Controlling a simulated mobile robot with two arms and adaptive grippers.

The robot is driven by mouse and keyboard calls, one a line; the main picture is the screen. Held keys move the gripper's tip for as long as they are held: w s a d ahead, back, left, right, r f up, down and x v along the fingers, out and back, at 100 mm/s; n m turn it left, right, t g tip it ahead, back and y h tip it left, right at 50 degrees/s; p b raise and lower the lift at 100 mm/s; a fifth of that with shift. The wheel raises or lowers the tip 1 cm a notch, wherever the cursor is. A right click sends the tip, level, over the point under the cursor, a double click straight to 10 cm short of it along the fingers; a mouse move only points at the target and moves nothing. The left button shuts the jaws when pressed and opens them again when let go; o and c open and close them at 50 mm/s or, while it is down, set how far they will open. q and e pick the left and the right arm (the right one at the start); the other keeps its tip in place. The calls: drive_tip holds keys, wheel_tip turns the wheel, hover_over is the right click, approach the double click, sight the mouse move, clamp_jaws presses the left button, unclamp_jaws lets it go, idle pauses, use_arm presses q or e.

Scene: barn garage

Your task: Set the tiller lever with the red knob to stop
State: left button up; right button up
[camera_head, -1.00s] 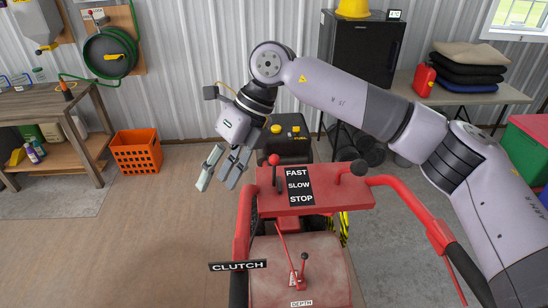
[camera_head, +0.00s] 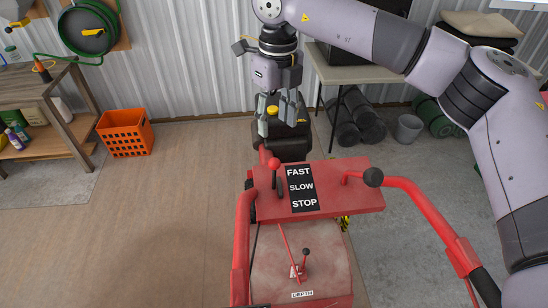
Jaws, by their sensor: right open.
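The tiller's red panel (camera_head: 335,180) is in the middle of the head view. Its black label (camera_head: 301,188) reads FAST, SLOW, STOP from far to near. The lever's red knob (camera_head: 274,163) stands left of the label, level with FAST in the picture, and its dark stem runs down to the panel beside SLOW. My right gripper (camera_head: 278,124) is open and empty, fingers pointing down, just beyond the knob in the picture and apart from it. It partly covers the black engine with the yellow cap. My left gripper is out of view.
Red handlebars (camera_head: 425,215) flank the panel, and a depth lever (camera_head: 305,252) stands nearer. An orange crate (camera_head: 125,134) and wooden workbench (camera_head: 50,110) are at left. The floor between crate and tiller is clear.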

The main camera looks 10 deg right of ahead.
drive_tip(key=p, duration=0.2)
hover_over(274, 159)
wheel_tip(274, 159, down, 6)
drive_tip(key=shift+d+r, duration=0.1)
drive_tip(key=shift+d, duration=0.05)
wheel_tip(274, 159, down, 7)
drive_tip(key=p, duration=0.2)
drive_tip(key=shift+s+p, duration=0.1)
drive_tip(key=shift+p, duration=0.25)
drive_tip(key=shift+f, duration=0.45)
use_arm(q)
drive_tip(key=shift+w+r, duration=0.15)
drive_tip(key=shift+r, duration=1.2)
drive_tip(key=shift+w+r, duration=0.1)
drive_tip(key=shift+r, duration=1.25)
use_arm(e)
clamp_jaws()
